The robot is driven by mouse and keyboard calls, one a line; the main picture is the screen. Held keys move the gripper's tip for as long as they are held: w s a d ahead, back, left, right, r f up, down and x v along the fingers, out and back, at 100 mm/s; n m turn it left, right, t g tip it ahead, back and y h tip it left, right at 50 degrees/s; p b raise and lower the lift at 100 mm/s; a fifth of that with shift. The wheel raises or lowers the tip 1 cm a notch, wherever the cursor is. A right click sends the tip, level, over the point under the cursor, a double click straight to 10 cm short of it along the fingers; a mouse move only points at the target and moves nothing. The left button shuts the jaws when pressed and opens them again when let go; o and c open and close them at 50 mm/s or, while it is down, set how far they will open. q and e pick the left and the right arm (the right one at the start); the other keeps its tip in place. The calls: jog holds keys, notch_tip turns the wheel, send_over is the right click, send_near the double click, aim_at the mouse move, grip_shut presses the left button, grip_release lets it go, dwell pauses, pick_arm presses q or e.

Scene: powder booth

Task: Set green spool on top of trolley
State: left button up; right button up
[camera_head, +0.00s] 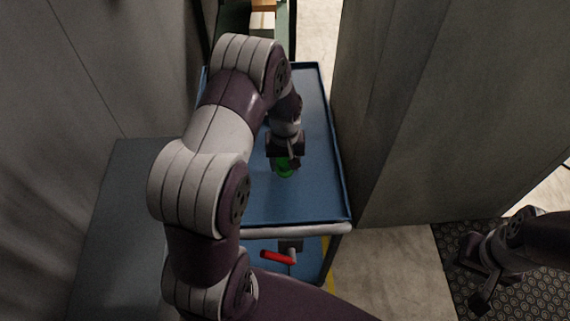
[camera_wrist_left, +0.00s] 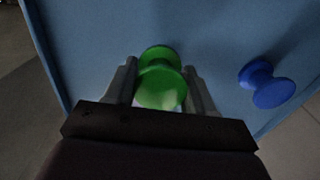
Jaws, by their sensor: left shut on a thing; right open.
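The trolley (camera_head: 315,195) has a blue top with a raised rim and stands ahead of me; its blue surface fills much of the left wrist view (camera_wrist_left: 215,30). My left gripper (camera_head: 285,165) is over the trolley top, shut on the green spool (camera_head: 286,171). In the left wrist view the green spool (camera_wrist_left: 160,78) sits between the two fingers. I cannot tell whether it touches the surface. My right gripper (camera_head: 472,282) is open and empty at the lower right, away from the trolley.
A blue spool (camera_wrist_left: 266,85) is on the trolley top, right of the green one in the wrist view; my arm hides it in the head view. A red-handled object (camera_head: 278,257) lies on the lower shelf. Grey panels (camera_head: 400,110) flank the trolley. The right part of its top looks clear.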

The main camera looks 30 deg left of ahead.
aim_at(285, 159)
pick_arm(q)
jog(key=shift+f, duration=1.15)
jog(key=shift+f, duration=0.1)
jog(key=o, duration=1.1)
jog(key=shift+o, duration=0.2)
notch_tip(285, 159, up, 12)
jog(key=shift+f, duration=0.1)
jog(key=s+d+r+m, duration=0.1)
jog(key=s+d+m, duration=0.2)
jog(key=s, duration=0.3)
jog(key=s+d+r+m+t, duration=0.1)
jog(key=s+d+r+m, duration=0.1)
jog(key=s+d, duration=0.3)
jog(key=s+m, duration=0.1)
jog(key=s, duration=0.1)
jog(key=shift+s+d+r+m, duration=0.15)
jog(key=shift+s+r+m, duration=0.15)
